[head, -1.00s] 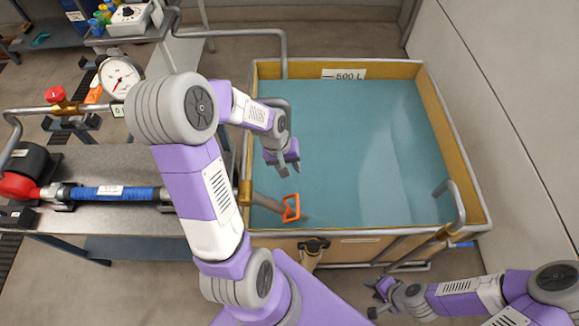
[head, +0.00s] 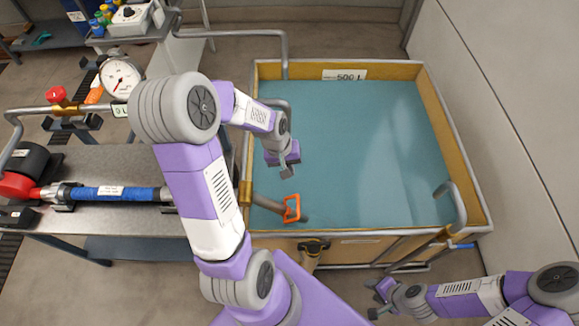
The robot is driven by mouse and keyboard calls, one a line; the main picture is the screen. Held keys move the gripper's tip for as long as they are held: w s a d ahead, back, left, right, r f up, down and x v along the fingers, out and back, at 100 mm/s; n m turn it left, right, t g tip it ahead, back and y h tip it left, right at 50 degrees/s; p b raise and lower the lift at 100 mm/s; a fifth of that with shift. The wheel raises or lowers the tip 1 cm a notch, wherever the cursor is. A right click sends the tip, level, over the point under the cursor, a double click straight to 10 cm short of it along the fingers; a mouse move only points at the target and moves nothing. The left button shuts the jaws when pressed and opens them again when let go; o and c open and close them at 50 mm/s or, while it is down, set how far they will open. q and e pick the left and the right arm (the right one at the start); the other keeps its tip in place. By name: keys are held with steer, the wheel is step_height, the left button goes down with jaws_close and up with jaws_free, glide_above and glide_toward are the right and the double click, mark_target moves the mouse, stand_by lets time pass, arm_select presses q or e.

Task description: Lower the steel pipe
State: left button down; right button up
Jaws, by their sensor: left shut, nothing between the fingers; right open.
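A grey steel pipe (head: 268,204) with an orange handle (head: 292,208) reaches over the left wall of the tank, low in the picture. Its end slants down at the water. My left gripper (head: 287,172) is shut and empty over the water, above the orange handle in the picture and apart from it. Other grey pipes bend over the tank rim at the back (head: 284,58) and at the right (head: 456,200). My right gripper (head: 374,300) is open and empty, low in the picture, outside the tank's front wall.
The yellow-walled tank (head: 436,120) holds blue-green water (head: 350,140). A bench (head: 105,165) at the left carries a blue hose (head: 110,192), a pressure gauge (head: 119,78) and a red-knobbed valve (head: 56,94). A wall stands at the right.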

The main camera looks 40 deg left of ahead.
stand_by(0.9)
arm_select(q)
steer(key=c, duration=1.1)
jaws_free()
steer(key=p+v, duration=0.1)
steer(key=v, duration=0.6)
steer(key=shift+r, duration=0.3)
steer(key=shift+s+a, duration=0.1)
